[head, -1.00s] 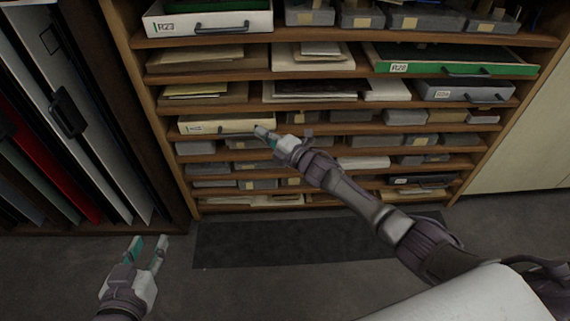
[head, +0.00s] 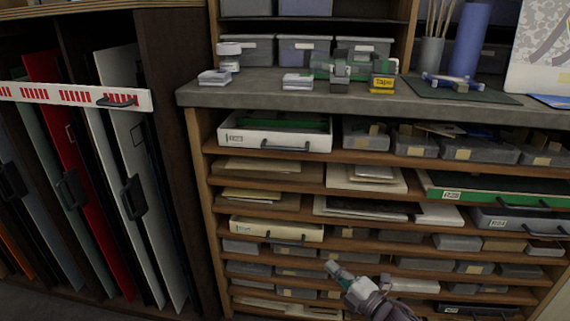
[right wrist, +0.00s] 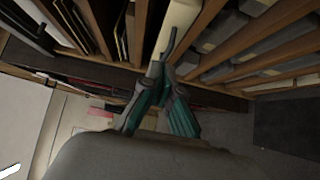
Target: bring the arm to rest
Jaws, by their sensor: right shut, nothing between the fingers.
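My right gripper (head: 335,268) is low in the head view, in front of the lower shelves. It is shut and empty. In the right wrist view its green-sided fingers (right wrist: 165,85) are together and point toward the shelf unit. A cream drawer (head: 276,230) with a dark handle lies just above and left of the gripper in the head view; I cannot tell the exact gap between them. My left gripper is out of the head view.
The shelf unit (head: 265,178) holds trays, papers and grey boxes. Its worktop (head: 262,98) carries tape, small jars and a blue roll (head: 470,38). Upright panels with handles (head: 135,170) stand in a rack at left. Dark floor (right wrist: 225,135) is clear below.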

